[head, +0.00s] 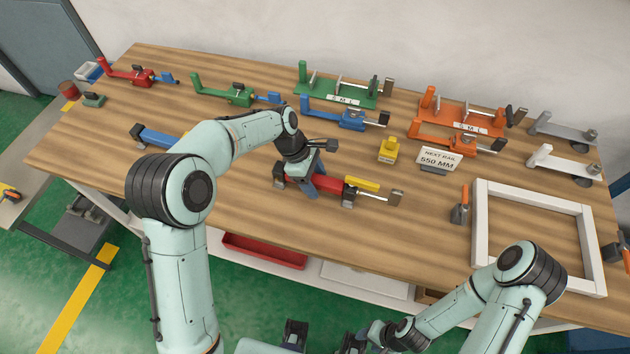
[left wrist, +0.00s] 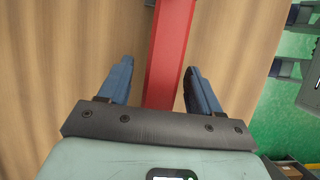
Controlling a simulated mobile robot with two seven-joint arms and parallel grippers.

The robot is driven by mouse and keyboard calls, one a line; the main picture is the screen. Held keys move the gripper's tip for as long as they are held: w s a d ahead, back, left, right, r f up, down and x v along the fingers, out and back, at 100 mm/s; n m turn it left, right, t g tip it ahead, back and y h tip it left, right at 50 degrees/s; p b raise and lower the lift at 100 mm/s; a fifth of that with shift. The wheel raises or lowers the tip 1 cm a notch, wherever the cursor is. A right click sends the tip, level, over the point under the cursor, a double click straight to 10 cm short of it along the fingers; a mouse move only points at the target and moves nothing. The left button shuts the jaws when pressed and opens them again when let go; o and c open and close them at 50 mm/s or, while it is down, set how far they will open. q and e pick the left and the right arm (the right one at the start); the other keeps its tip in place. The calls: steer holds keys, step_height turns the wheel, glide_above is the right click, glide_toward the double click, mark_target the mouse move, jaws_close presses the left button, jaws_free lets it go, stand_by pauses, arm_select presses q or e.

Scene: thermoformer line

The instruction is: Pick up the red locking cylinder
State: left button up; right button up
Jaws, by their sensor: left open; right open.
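A red cylinder (head: 328,184), a long bar with a grey rod at its right end, lies across dark supports near the middle of the wooden table. My left gripper (head: 312,188) is above it, pointing down, and hides part of it. In the left wrist view the red cylinder (left wrist: 170,50) runs between the two open blue fingers (left wrist: 158,85); a gap shows on each side, wider on the left. Whether the fingertips reach down beside it I cannot tell. My right gripper (head: 372,335) is low at the front, below the table edge, open and empty.
A blue cylinder (head: 160,138) lies to the left. Red, green, blue and orange fixtures line the back. A white frame (head: 480,222) and a sign (head: 438,160) are at right. A red tray (head: 262,250) sits below the front edge.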

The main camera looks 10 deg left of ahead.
arm_select(q)
steer(key=shift+f, duration=0.1)
jaws_close()
